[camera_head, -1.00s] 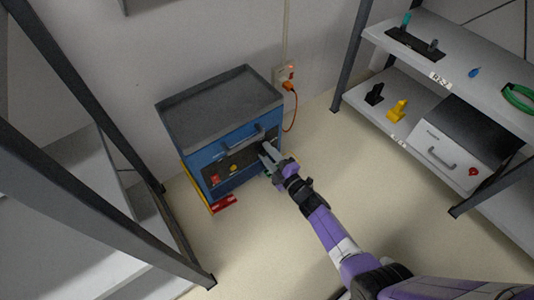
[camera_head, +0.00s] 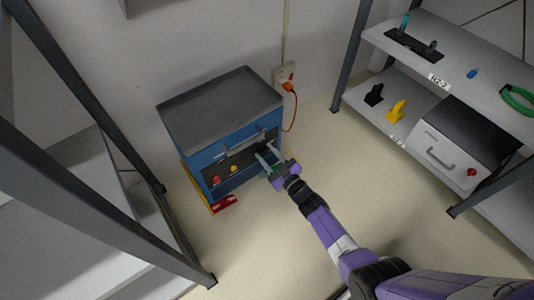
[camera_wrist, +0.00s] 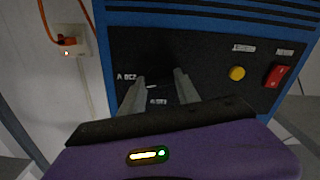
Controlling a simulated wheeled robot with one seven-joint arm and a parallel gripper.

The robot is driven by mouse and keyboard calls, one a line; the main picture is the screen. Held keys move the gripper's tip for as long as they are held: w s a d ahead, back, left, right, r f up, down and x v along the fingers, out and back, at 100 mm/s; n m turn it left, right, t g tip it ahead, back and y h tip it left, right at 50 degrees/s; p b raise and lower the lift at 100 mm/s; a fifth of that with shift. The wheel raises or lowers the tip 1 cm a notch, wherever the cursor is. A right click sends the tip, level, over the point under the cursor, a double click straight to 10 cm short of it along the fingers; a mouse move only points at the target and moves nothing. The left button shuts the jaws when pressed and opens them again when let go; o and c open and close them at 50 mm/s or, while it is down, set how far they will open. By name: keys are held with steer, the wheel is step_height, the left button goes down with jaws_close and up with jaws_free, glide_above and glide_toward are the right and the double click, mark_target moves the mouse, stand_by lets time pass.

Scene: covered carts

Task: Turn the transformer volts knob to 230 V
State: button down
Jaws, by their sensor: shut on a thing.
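The transformer is a blue cabinet (camera_head: 212,158) with a grey top tray, standing on the floor against the wall. Its dark front panel (camera_wrist: 210,52) carries a yellow button (camera_wrist: 237,73) and a red switch (camera_wrist: 279,75) at the right of the wrist view. My gripper (camera_head: 264,154) is at this panel, below the front handle. In the wrist view its two fingers (camera_wrist: 160,80) are shut on the dark volts knob (camera_wrist: 154,86), which blends into the panel. A small light mark shows between the fingers. The scale around the knob is mostly hidden, so I cannot read its setting.
A wall socket (camera_head: 285,73) with an orange plug and cord is right of the cabinet. A metal shelf (camera_head: 458,60) with tools and a white box (camera_head: 447,152) stands at the right. Another rack frames the left.

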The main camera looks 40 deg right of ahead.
steer(key=shift+f+m, duration=0.1)
steer(key=shift+m, duration=1.4)
steer(key=c, duration=0.9)
jaws_free()
steer(key=s+p, duration=0.3)
steer(key=s, duration=0.5)
